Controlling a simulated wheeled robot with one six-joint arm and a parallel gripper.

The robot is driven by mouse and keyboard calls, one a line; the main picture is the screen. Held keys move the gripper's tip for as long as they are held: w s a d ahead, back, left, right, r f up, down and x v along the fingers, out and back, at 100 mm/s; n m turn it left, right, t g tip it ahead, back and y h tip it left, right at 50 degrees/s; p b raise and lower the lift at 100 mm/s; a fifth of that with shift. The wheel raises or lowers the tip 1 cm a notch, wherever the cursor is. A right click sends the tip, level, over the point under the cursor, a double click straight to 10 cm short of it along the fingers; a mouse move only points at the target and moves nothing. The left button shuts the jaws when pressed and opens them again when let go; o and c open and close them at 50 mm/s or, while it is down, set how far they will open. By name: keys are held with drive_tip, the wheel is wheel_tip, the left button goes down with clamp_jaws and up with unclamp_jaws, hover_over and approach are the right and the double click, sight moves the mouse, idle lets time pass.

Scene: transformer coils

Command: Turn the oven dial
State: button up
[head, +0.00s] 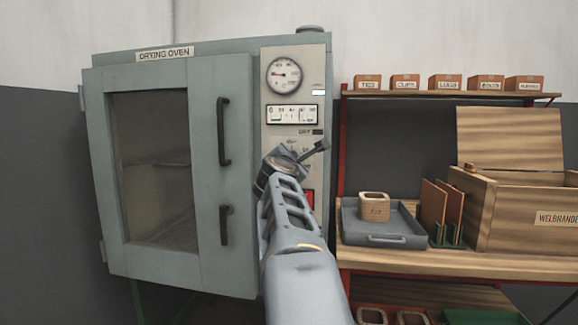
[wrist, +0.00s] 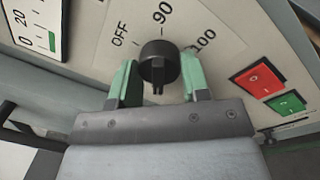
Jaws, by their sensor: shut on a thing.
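The drying oven (head: 240,60) is a grey-green cabinet with a closed windowed door and a control panel on its right side. The oven dial (wrist: 158,60) is a round black knob on the panel in the wrist view. OFF, 90 and 100 are printed around its far side. My gripper (wrist: 159,78) is at the panel with its green fingers on either side of the dial, shut on it. In the head view my arm covers the dial, and my gripper (head: 296,158) shows over the lower panel. The dial's exact setting is not clear.
A red button (wrist: 258,80) and a green button (wrist: 286,104) sit close right of the dial. A round gauge (head: 284,75) is higher on the panel. Door handles (head: 224,132) stick out on the left. A bench with a tray (head: 370,238) and wooden box (head: 520,240) stands right.

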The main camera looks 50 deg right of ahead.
drive_tip(key=shift+r+m, duration=0.1)
drive_tip(key=shift+m, duration=0.2)
drive_tip(key=o, duration=0.9)
drive_tip(key=b+v, duration=0.3)
drive_tip(key=v, duration=1)
drive_tip(key=shift+s+a, duration=0.2)
drive_tip(key=shift+a, duration=0.1)
